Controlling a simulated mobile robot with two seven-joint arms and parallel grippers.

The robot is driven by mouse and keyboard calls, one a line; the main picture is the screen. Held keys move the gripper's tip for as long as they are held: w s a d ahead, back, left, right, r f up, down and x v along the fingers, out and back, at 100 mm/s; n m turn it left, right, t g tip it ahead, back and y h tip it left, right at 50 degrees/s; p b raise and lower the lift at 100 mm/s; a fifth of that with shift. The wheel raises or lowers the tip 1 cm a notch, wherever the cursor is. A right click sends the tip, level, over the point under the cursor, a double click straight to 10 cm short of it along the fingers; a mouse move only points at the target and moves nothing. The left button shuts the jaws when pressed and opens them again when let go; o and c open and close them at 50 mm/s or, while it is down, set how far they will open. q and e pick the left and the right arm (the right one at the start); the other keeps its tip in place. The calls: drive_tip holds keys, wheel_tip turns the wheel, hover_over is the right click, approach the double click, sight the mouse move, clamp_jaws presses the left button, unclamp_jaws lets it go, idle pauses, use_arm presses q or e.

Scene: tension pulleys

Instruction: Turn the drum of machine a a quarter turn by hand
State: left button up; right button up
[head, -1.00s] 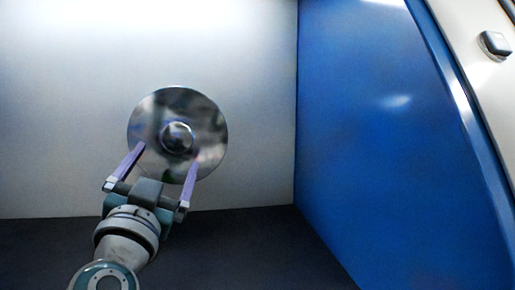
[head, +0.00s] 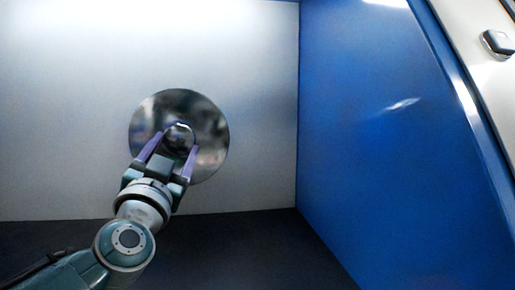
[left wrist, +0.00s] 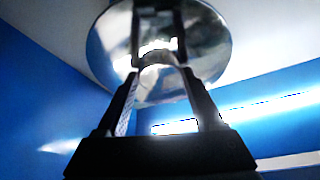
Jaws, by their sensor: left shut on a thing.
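The drum of machine a (head: 212,120) is a shiny round metal disc with a raised hub (head: 179,133) at its middle, set against a pale wall. My left gripper (head: 177,145) reaches up from below, its two purple fingers on either side of the hub and shut on it. In the left wrist view the drum (left wrist: 207,40) fills the top, and the fingers (left wrist: 160,62) run up to the hub at its centre. The fingers hide the hub's sides. My right gripper is not in view.
A blue panel (head: 365,120) stands to the right of the drum, with a white curved edge beyond it bearing a small grey fitting (head: 496,43). A dark floor (head: 250,245) lies below. The space around the disc is clear.

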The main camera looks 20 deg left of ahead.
use_arm(q)
clamp_jaws()
idle(0.3)
